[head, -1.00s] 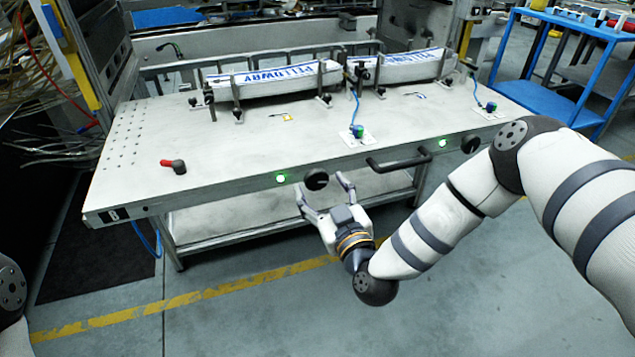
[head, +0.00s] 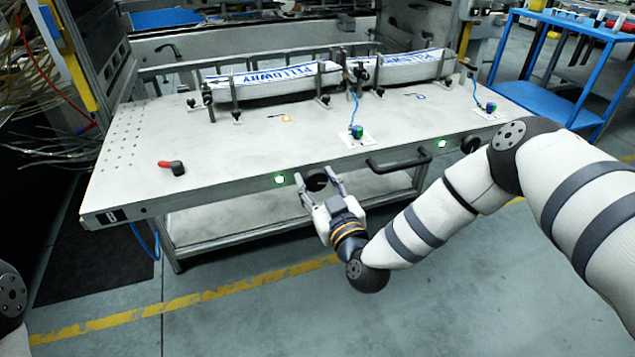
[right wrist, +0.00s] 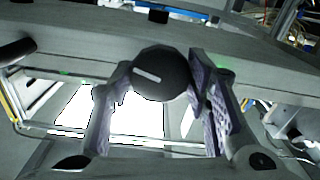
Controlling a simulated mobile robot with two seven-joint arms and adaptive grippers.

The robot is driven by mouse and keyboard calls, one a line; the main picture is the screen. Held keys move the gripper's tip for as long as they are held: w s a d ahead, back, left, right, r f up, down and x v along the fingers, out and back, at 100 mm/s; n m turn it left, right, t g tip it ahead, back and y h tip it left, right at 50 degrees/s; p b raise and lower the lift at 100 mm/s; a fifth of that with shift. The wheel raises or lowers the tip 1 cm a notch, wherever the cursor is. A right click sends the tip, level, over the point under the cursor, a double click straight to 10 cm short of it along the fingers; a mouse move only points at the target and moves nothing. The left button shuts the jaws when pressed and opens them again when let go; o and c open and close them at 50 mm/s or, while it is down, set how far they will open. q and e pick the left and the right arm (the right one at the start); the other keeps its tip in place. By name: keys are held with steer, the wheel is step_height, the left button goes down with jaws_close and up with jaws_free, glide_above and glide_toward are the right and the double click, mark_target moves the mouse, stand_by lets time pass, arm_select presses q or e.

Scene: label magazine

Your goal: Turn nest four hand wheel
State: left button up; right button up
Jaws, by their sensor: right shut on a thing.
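A round black hand wheel (head: 317,180) sits on the front edge of the table, just right of a green-lit button. In the right wrist view the hand wheel (right wrist: 162,74) shows a short white mark on its face. My right gripper (head: 315,177) is shut on this wheel, one finger on each side. The wrist view shows the right gripper (right wrist: 161,80) with both fingers flanking the wheel. A second black hand wheel (head: 470,144) sits farther right on the same edge. I cannot read which nest each wheel belongs to. My left gripper is out of view.
A black bar handle (head: 398,164) and green-lit buttons (head: 279,179) sit along the table front (head: 230,193). A red and black lever (head: 172,167) and label stacks (head: 275,80) are on top. A blue cart (head: 560,90) stands at right.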

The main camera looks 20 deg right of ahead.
steer(key=m, duration=0.3)
steer(key=shift+m, duration=2.1)
steer(key=o, duration=1.2)
steer(key=shift+c, duration=0.2)
steer(key=shift+s, duration=0.1)
steer(key=s, duration=1.2)
steer(key=shift+d, duration=0.35)
